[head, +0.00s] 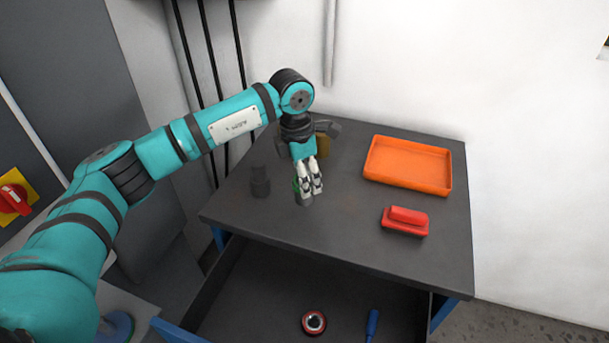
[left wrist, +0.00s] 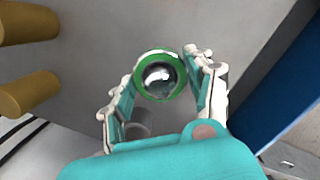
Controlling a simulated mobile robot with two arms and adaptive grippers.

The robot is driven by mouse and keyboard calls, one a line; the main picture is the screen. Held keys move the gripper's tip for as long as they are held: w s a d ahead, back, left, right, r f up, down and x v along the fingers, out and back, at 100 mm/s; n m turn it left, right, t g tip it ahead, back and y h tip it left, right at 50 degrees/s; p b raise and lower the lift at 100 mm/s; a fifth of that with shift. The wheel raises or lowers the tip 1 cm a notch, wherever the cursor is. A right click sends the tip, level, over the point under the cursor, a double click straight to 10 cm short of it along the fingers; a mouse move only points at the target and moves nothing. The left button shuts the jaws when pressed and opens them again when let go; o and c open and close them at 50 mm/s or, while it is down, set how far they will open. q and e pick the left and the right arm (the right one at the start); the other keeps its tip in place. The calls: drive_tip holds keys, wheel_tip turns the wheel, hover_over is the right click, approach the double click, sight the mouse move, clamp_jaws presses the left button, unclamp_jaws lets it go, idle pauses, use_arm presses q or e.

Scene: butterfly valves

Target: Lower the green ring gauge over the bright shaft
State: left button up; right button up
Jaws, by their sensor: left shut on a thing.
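My left gripper (head: 311,187) is shut on the green ring gauge (left wrist: 145,86), with one finger on each side of it in the left wrist view. In the head view only a sliver of green (head: 295,186) shows beside the fingers. The bright shaft (left wrist: 163,79) shows as a shiny round end inside the ring's opening in the left wrist view. A short grey piece (head: 304,200) stands just below the fingertips in the head view. I cannot tell whether the ring is above the shaft's end or around it. My right gripper is not in view.
A dark stepped cylinder (head: 260,182) stands left of the gripper. Mustard-coloured parts (head: 323,146) are behind it. An orange tray (head: 408,182) and a red block-like item (head: 406,217) are to the right. An open drawer below holds a red ring (head: 314,322) and a blue-handled tool (head: 372,323).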

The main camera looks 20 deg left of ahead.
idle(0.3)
use_arm(q)
drive_tip(key=o, duration=1.5)
drive_tip(key=shift+f, duration=0.1)
drive_tip(key=r, duration=0.8)
drive_tip(key=s+a+r, duration=0.1)
drive_tip(key=r, duration=0.3)
